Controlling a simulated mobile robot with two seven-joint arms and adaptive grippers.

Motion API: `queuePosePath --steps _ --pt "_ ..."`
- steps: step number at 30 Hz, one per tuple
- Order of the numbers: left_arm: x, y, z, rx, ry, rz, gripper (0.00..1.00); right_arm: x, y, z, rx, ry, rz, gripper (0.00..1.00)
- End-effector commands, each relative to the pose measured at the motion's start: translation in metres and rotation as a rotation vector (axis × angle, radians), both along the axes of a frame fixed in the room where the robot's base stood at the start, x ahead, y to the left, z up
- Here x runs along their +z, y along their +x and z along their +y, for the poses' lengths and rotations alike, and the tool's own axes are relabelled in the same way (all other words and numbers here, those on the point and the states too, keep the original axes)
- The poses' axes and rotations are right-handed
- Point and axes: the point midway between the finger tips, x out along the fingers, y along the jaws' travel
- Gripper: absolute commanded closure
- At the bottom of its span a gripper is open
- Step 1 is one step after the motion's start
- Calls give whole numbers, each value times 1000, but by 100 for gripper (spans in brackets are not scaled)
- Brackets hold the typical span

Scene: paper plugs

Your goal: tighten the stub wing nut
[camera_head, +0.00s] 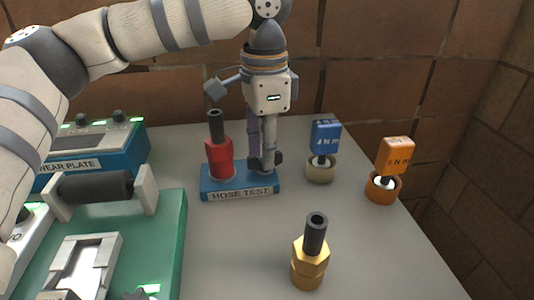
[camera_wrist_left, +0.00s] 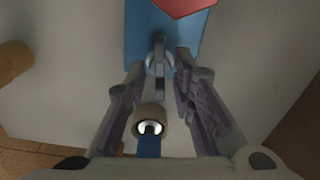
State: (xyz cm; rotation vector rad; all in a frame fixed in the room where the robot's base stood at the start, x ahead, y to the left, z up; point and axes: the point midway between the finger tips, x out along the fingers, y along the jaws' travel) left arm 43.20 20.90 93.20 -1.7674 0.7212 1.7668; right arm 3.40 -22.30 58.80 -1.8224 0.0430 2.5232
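The stub wing nut (camera_wrist_left: 160,66) is grey, with a thin upright wing, and sits on the blue HOSE TEST block (camera_head: 238,188). In the left wrist view it is between the tips of my left gripper (camera_wrist_left: 158,68), with a gap visible on both sides. In the head view my left gripper (camera_head: 262,165) points straight down at the right end of the block, and its fingers mostly hide the nut. The gripper is open. A red hex fitting with a dark hose stub (camera_head: 219,155) stands on the block's left end. My right gripper is not in view.
A beige cup with a blue tag (camera_head: 320,168) stands close right of the block. An orange cup with an orange tag (camera_head: 383,187) is farther right. A brass fitting (camera_head: 311,262) stands in front. A green fixture (camera_head: 170,240) and blue box (camera_head: 125,143) are at left.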

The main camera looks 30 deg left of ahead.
Motion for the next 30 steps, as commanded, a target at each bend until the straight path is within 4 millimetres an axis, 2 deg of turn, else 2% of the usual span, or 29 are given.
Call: queuePosePath --steps 17,24,30 --pt "3 0 0 0 0 -1 75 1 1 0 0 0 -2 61" --pt "24 0 0 1 -1 -5 75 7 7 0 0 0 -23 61" --pt "36 1 0 0 -1 1 75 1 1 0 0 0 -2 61"
